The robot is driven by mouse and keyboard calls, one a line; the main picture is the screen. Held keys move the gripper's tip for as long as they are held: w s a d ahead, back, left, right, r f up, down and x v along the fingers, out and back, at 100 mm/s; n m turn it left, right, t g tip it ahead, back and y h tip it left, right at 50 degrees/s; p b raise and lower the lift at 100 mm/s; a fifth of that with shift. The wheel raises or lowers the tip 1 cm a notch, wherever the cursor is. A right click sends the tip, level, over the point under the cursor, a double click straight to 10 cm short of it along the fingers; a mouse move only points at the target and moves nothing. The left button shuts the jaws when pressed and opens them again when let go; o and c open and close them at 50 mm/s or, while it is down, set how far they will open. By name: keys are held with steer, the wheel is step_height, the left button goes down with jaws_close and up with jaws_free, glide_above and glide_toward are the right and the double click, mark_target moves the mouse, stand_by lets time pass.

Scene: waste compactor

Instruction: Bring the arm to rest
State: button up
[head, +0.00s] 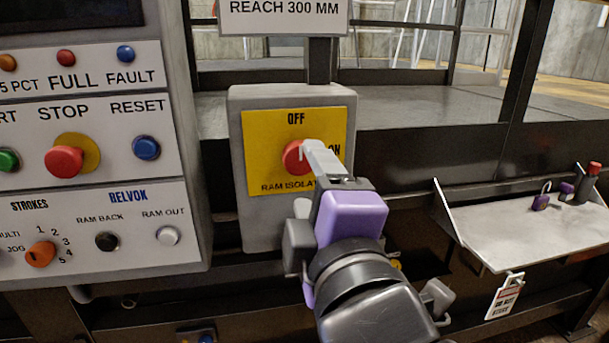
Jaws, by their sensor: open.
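My gripper (318,158) is in front of the ram isolator box (240,225), with its fingertips at or just before the red rotary knob (293,158) on the yellow plate. The fingers overlap the right part of the knob and part of the lettering. I cannot tell whether they touch it. The plate reads OFF at the top and ON at the right. The knob's handle direction is hidden. My arm comes up from the bottom of the view.
A control panel (85,190) with a red stop button (64,162) stands to the left. On the right, a metal shelf (520,225) holds purple padlocks (541,201) and a dark red-topped item (590,178). A tag (505,296) hangs from its front edge. Dark rails run behind.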

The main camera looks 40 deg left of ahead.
steer(key=shift+v, duration=1.1)
steer(key=d+r+m+t+y, duration=0.3)
steer(key=d+r+m, duration=0.2)
steer(key=m, duration=0.1)
steer(key=d+f+m+t+h, duration=0.7)
steer(key=d+f+m+h, duration=0.3)
steer(key=d+f+m, duration=0.7)
steer(key=s+d+f+m+g+h, duration=0.1)
steer(key=s+d+f+g+h, duration=0.2)
steer(key=s+d+f, duration=0.6)
steer(key=s+d+f+m+g+h, duration=0.2)
steer(key=s+d+f+g+h, duration=0.2)
steer(key=s+d+f, duration=0.6)
steer(key=s+f, duration=0.3)
steer(key=s, duration=0.3)
steer(key=shift+s+f, duration=0.2)
steer(key=shift+f, duration=0.05)
